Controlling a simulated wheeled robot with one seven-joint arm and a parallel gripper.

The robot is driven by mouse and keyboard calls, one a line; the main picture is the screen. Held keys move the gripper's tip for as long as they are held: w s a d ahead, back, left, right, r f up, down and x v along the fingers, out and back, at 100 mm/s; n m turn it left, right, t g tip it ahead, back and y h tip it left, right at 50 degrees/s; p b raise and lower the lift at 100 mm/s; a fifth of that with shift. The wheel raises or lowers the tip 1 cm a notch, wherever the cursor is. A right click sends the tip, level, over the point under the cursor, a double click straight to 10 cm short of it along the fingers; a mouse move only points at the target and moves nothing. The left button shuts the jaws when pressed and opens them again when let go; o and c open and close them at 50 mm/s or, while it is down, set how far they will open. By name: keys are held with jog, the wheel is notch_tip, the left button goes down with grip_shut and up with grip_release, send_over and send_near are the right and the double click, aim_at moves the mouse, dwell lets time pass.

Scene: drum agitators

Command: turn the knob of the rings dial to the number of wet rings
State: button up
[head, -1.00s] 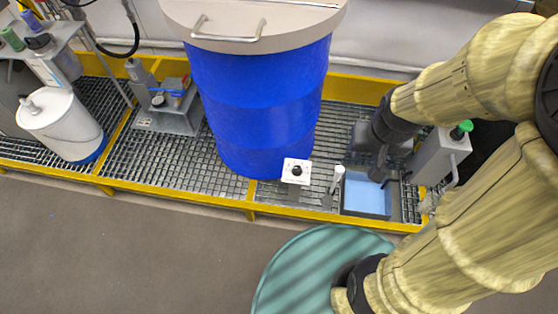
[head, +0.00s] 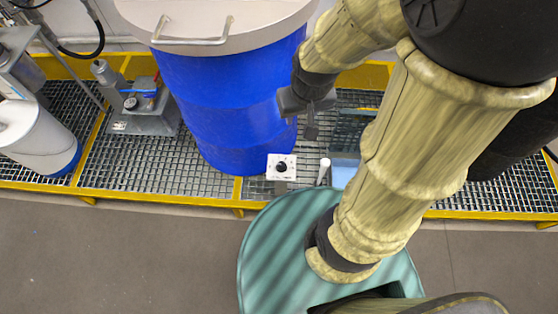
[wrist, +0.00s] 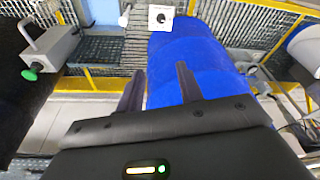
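A small white panel with a round black knob (head: 281,167) stands at the front foot of the blue drum (head: 230,120). I take it for the rings dial; its markings are too small to read. In the wrist view the knob (wrist: 161,18) shows at the top, beyond my fingertips. The drum (wrist: 205,70) has faint bands, and I cannot tell which rings are wet. My gripper (head: 308,112) is in front of the drum's right side in the head view, above the dial and apart from it. In the wrist view my gripper (wrist: 160,72) has its two fingers spread with nothing between them.
A white post (head: 323,170) and a light blue tray (head: 344,172) stand right of the dial. A metal box with a gauge (head: 145,115) and a white canister (head: 35,140) are at the left. A yellow rail (head: 150,197) edges the grating; the floor in front is clear.

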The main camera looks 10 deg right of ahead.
jog(key=shift+o, duration=0.4)
jog(key=shift+s+d, duration=0.1)
jog(key=shift+s, duration=0.05)
jog(key=o, duration=0.3)
jog(key=shift+s, duration=0.15)
jog(key=n+g+b, duration=0.3)
jog(key=n+b, duration=0.2)
jog(key=b, duration=2.5)
send_over(282, 164)
notch_tip(282, 164, down, 34)
jog(key=shift+f, duration=0.25)
notch_tip(282, 164, down, 17)
jog(key=b, duration=0.5)
jog(key=shift+f, duration=0.15)
jog(key=c, duration=0.9)
